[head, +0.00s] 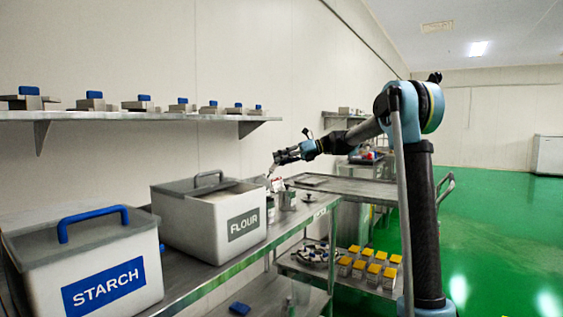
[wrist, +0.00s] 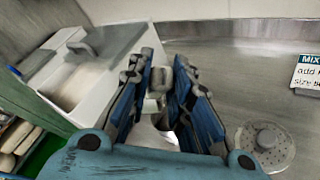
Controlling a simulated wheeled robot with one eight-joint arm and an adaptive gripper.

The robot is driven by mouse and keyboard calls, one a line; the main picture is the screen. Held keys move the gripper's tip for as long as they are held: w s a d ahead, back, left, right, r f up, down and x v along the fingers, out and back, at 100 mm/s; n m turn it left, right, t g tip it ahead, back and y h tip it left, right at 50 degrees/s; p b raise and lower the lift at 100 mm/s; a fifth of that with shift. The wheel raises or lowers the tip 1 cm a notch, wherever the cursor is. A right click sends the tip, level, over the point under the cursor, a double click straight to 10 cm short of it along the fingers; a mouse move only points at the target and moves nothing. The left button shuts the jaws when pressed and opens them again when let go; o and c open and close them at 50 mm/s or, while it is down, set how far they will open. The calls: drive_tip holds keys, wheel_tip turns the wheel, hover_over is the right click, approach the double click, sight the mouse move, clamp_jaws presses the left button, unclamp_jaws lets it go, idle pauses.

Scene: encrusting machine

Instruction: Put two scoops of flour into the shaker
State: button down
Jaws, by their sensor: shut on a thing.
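The flour bin (head: 205,232) is a white box labelled FLOUR on the steel counter, its grey lid set back over part of the top. In the wrist view the bin (wrist: 122,72) is at upper left, with pale flour (wrist: 82,82) in its opening. My gripper (head: 275,158) is to the right of the bin, above the counter. It is shut on a small scoop, whose metal part (wrist: 153,106) shows between the fingers; the scoop's contents are unclear. A metal cup, likely the shaker (head: 288,199), stands below my gripper. A perforated round lid (wrist: 265,146) lies on the counter.
A starch bin (head: 85,262) with a blue handle stands at the near left. A wall shelf (head: 130,116) holds several blue-topped items. A printed card (wrist: 307,72) lies at right in the wrist view. A trolley (head: 350,186) stands beyond; yellow-lidded containers (head: 375,272) sit lower.

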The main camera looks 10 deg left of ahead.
drive_tip(key=shift+w+f+m+g, duration=0.2)
drive_tip(key=shift+w+f+m, duration=0.2)
drive_tip(key=shift+w, duration=0.2)
drive_tip(key=shift+w+f+m+g, duration=0.25)
drive_tip(key=shift+w+m, duration=0.2)
drive_tip(key=shift+w, duration=0.2)
drive_tip(key=shift+w+f+m+g, duration=0.15)
drive_tip(key=shift+w+f+m, duration=0.25)
drive_tip(key=shift+w, duration=0.2)
idle(1.2)
